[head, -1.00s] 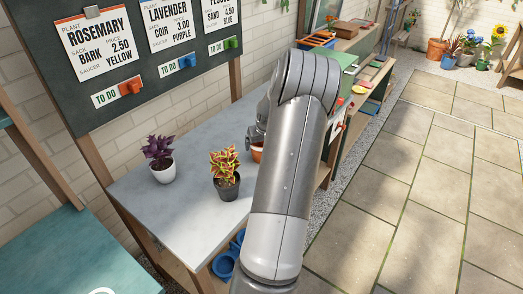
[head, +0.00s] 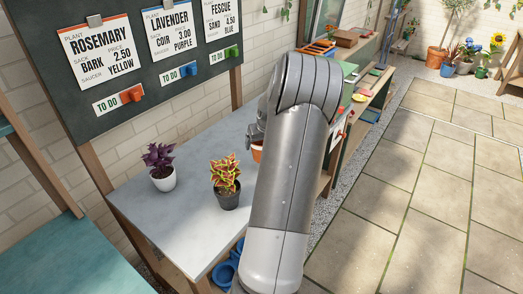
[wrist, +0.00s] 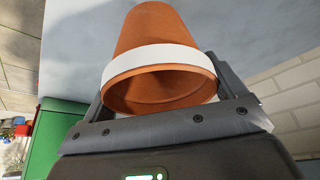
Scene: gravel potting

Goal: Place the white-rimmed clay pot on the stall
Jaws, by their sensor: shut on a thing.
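The white-rimmed clay pot (wrist: 165,62) is between the fingers of my gripper (wrist: 168,100) in the wrist view, its open mouth toward the camera. A small orange part of the pot (head: 257,154) shows beside my arm in the head view; my arm hides the rest. My gripper (head: 254,137) is shut on the pot, over the far right part of the grey-topped table (head: 190,222), which seems to be the stall. I cannot tell whether the pot's base touches the top.
A purple plant in a white pot (head: 162,180) and a red-yellow plant in a dark pot (head: 227,198) stand on the grey top. A board (head: 100,120) with plant cards rises behind. Blue saucers (head: 225,273) lie below. The front left of the top is clear.

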